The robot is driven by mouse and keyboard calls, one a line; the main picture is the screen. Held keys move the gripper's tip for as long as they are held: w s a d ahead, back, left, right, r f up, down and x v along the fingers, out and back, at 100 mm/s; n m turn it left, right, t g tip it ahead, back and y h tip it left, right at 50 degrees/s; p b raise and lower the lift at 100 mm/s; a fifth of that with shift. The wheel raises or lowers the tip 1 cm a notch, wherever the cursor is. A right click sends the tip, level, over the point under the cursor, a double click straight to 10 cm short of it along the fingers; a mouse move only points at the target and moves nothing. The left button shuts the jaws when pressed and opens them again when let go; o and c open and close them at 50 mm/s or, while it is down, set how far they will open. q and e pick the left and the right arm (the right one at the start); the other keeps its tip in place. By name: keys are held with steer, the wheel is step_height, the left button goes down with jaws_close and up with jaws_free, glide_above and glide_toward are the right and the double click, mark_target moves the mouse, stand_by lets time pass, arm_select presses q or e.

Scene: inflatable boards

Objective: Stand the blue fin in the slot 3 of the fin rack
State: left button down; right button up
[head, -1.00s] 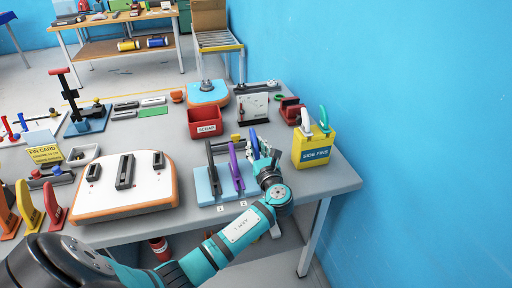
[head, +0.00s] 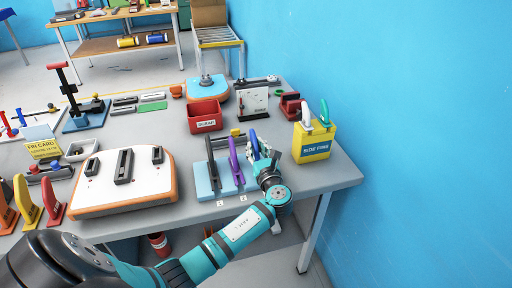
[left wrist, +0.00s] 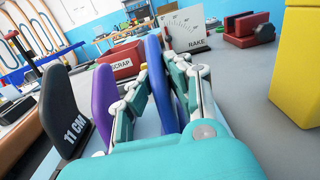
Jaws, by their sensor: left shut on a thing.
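The blue fin (head: 254,143) stands roughly upright in my left gripper (head: 262,153), at the right end of the light blue fin rack (head: 203,184). In the left wrist view the fin (left wrist: 155,62) is between the two fingers, which are shut on it. Its lower end is hidden behind the gripper, so I cannot tell if it sits in a slot. A black fin (head: 211,160) and a purple fin (head: 233,162) stand in the rack to its left. My right gripper is not in view.
A yellow side fins box (head: 311,147) stands close to the right of my gripper. The red scrap bin (head: 206,117) is behind the rack. A white board (head: 125,182) lies to the left. A blue wall borders the right side.

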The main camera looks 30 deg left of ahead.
arm_select(q)
steer(key=shift+f, duration=0.2)
steer(key=c, duration=1.2)
jaws_free()
steer(key=shift+d, duration=0.1)
steer(key=v, duration=1.2)
steer(key=shift+s, duration=0.1)
